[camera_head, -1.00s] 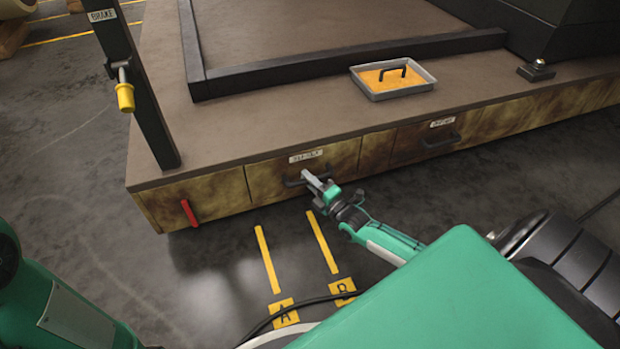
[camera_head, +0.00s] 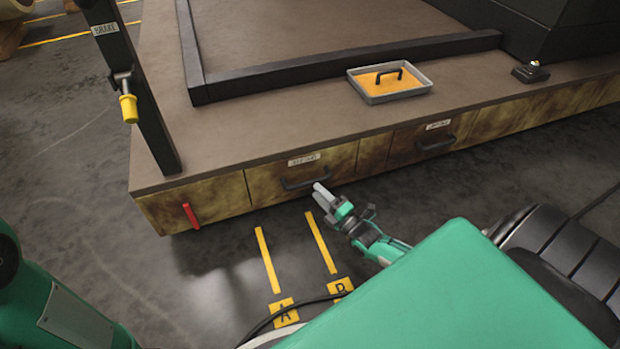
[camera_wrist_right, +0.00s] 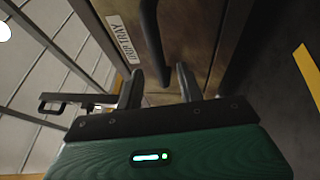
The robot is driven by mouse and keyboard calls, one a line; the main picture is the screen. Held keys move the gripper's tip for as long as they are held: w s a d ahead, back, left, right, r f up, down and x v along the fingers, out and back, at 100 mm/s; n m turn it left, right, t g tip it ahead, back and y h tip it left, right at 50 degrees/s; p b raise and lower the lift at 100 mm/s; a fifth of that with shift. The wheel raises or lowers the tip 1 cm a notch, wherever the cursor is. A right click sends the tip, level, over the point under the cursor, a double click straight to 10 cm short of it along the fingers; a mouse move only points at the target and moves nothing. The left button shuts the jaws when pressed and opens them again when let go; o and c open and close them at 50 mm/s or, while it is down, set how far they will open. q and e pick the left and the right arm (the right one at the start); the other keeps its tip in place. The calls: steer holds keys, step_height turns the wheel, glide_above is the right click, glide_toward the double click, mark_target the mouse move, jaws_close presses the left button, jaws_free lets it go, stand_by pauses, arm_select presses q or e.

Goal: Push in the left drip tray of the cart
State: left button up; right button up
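The left drip tray (camera_head: 270,183) is a stained yellow-brown drawer front in the cart's side (camera_head: 200,203), with a dark bar handle (camera_head: 297,184) and a white label above it. Its front looks level with the panels beside it. My right gripper (camera_head: 322,190) is just in front of the handle and apart from it. In the right wrist view the gripper (camera_wrist_right: 158,85) has its two fingers apart with nothing between them, and the handle (camera_wrist_right: 150,30) lies beyond the tips. My left gripper is not in view; only my left arm shows at the lower left.
A second labelled drawer (camera_head: 410,148) is to the right. A red lever (camera_head: 190,215) sticks out at the left corner, below a brake post (camera_head: 145,110). A grey tray (camera_head: 415,90) with yellow contents stands on the deck. The floor in front is clear, with yellow markings (camera_head: 268,260).

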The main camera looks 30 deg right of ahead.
steer(key=p+v, duration=0.2)
steer(key=v, duration=0.6)
steer(key=shift+r+p, duration=0.15)
steer(key=shift+p, duration=0.15)
steer(key=shift+w, duration=0.1)
